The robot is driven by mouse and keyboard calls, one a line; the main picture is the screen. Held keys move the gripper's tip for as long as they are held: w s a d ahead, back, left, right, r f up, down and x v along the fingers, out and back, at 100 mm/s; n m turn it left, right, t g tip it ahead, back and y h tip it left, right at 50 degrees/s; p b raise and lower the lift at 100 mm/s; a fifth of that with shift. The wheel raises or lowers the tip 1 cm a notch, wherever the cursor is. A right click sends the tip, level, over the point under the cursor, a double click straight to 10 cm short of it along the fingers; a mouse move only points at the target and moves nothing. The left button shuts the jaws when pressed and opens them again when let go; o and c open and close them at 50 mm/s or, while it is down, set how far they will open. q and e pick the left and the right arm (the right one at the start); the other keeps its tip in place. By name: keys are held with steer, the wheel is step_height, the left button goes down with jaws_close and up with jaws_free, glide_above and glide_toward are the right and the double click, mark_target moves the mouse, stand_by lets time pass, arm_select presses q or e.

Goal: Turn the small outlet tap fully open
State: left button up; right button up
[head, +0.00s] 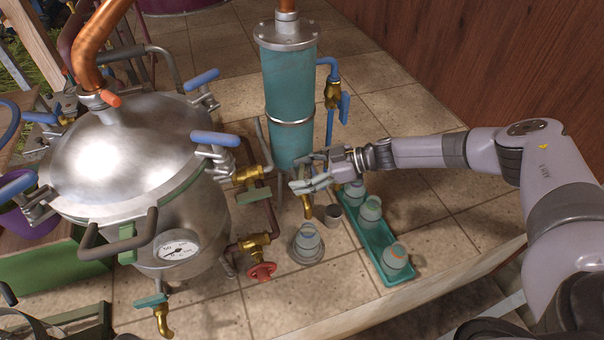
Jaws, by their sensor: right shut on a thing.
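My right gripper (308,182) reaches in from the right, in front of the foot of the teal column (291,90). It is shut on the small outlet tap (307,208), whose brass spout points down just below the fingers. The fingers hide most of the tap's handle, so its exact angle cannot be told. A small jar (307,237) stands upright on a round grey base, below and apart from the spout. My left gripper is not in view.
A teal tray (376,257) with several jars stands right of the tap. The steel still (125,160), brass valves, and a red handwheel (261,271) lie to the left. Tiles in front are clear.

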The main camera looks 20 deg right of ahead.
steer(key=n+g+b, duration=0.2)
steer(key=b, duration=0.1)
steer(key=n+g+b, duration=0.1)
steer(key=g+b, duration=0.1)
steer(key=shift+w+f+n+y, duration=0.15)
steer(key=shift+f+n+y, duration=0.1)
steer(key=shift+n+y, duration=0.15)
steer(key=shift+r+n+g+b, duration=0.25)
steer(key=shift+n+g+b, duration=0.35)
steer(key=shift+g+b, duration=0.4)
steer(key=o, duration=1.2)
steer(key=shift+a, duration=0.1)
steer(key=shift+c, duration=0.2)
steer(key=s+v, duration=0.1)
steer(key=v, duration=1.1)
steer(key=shift+w, duration=0.3)
